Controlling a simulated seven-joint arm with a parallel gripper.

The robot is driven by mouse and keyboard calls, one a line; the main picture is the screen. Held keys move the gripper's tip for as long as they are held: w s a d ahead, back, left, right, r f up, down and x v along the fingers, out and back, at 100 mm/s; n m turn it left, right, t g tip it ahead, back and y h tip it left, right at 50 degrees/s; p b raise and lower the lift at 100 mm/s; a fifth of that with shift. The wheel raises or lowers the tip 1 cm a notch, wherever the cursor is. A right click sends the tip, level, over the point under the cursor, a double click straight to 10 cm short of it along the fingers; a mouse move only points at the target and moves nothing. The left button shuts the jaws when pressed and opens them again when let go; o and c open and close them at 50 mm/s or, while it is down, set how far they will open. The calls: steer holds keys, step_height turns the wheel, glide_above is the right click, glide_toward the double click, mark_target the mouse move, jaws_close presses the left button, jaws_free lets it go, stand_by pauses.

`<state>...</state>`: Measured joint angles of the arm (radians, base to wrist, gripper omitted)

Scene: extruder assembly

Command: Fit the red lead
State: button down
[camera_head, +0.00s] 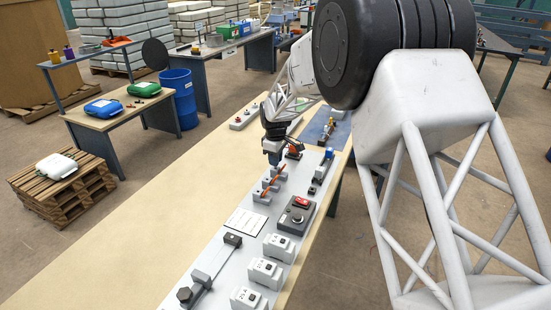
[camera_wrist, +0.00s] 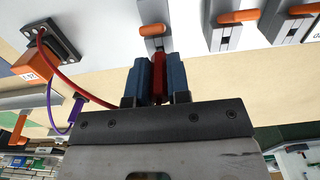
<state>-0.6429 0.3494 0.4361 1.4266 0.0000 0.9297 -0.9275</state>
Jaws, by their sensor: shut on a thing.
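The red lead (camera_wrist: 158,75) has its plug between the two blue fingers of my gripper (camera_wrist: 158,60) in the wrist view. The fingers are shut on it. Its red cable (camera_wrist: 78,88) curves from a dark mount at the upper left down behind the gripper. A grey terminal block (camera_wrist: 153,40) with an orange lever lies just past the plug tip; I cannot tell whether they touch. In the head view my gripper (camera_head: 274,160) is low over the far part of the grey panel (camera_head: 222,258), near the row of orange-lever blocks (camera_head: 262,191). The lead is too small to tell there.
More orange-lever blocks (camera_wrist: 226,32) stand to the right in the wrist view. A purple cable (camera_wrist: 50,108) and an orange labelled part (camera_wrist: 38,68) are at left. A red-buttoned control box (camera_head: 296,216) and white modules (camera_head: 265,272) stand nearer. The left tabletop (camera_head: 150,235) is clear.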

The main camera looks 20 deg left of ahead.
steer(key=shift+f, duration=0.55)
steer(key=c, duration=1)
jaws_free()
steer(key=shift+r, duration=3.85)
